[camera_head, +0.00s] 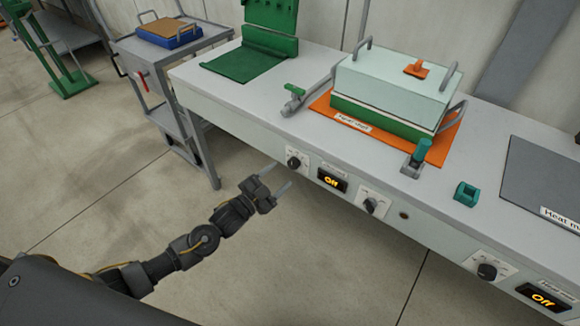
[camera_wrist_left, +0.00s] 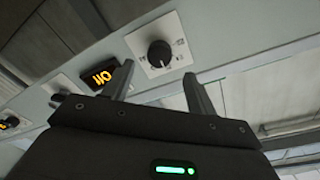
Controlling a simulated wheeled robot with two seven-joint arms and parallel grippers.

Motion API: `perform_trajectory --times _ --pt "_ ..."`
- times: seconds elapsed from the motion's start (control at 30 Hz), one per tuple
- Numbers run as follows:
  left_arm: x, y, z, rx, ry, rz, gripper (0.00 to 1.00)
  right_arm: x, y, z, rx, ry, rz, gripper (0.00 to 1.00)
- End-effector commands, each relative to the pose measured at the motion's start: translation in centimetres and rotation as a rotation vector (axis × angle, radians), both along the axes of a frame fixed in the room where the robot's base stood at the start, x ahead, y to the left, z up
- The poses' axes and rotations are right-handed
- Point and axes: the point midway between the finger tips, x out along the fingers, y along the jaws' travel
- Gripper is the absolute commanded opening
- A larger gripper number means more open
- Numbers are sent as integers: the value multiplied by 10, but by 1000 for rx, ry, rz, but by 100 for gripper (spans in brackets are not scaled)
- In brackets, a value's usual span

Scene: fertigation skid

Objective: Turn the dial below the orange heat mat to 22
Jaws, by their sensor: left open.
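The orange heat mat (camera_head: 440,150) lies on the bench under a green and pale lidded box. A black dial (camera_head: 293,162) on a white scale plate is on the bench front, left of a lit display (camera_head: 332,180) reading Off. A second dial (camera_head: 370,205) is right of that display. My left gripper (camera_head: 276,178) is open and empty in front of the first dial, apart from it. In the left wrist view that dial (camera_wrist_left: 160,53) shows just beyond and between the open fingertips (camera_wrist_left: 158,72). Its scale numbers are too small to read. My right gripper is not in view.
A third dial (camera_head: 487,271) and another Off display (camera_head: 543,300) are farther right, below a grey mat (camera_head: 545,180). A grey cart (camera_head: 165,60) stands left. The floor before the bench is clear.

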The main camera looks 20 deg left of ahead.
Motion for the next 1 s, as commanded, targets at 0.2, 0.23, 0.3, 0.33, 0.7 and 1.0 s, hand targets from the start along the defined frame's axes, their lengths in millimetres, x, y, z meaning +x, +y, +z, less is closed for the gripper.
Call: perform_trajectory --times 0.2,0.23,0.3,0.33,0.7,1.0 --pt "36 -17 1 1 0 0 57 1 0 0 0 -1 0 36" --pt "39 -19 0 0 0 0 57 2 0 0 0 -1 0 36" --pt "46 -21 0 1 0 1 57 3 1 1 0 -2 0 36" --pt "49 -23 0 1 0 1 57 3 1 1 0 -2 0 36" --pt "56 -26 0 1 1 0 57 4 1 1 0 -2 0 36" --pt "56 -26 0 1 2 0 25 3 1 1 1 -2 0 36"
